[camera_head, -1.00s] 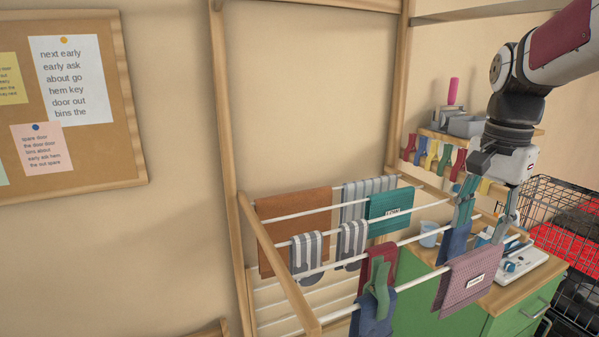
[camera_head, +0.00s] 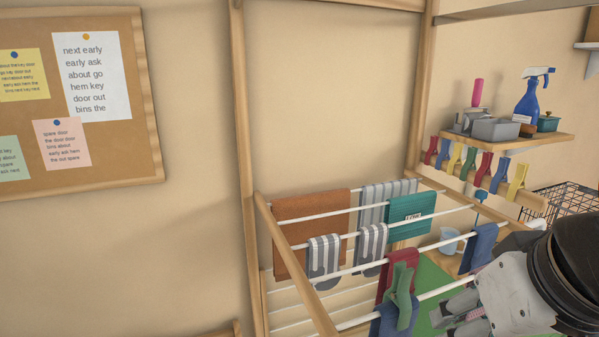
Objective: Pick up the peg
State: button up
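A green peg (camera_head: 402,295) stands upright on the front rod of the drying rack (camera_head: 322,312), clipped over a dark blue cloth (camera_head: 389,320). My gripper (camera_head: 440,318) is at the lower right, with its fingers pointing left toward the peg. The fingers are apart, with pinkish cloth showing between them. The fingertips are a short way right of the peg and do not appear to touch it. The lower part of the gripper is cut off by the picture edge.
A maroon cloth (camera_head: 400,265) hangs just behind the peg, and a blue cloth (camera_head: 480,246) hangs further right. Striped socks (camera_head: 324,255), a brown cloth (camera_head: 300,208) and a teal cloth (camera_head: 411,213) hang behind. Several coloured pegs (camera_head: 486,170) hang below a shelf (camera_head: 545,142).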

aim_at(519, 181)
jog(key=z, duration=0.75)
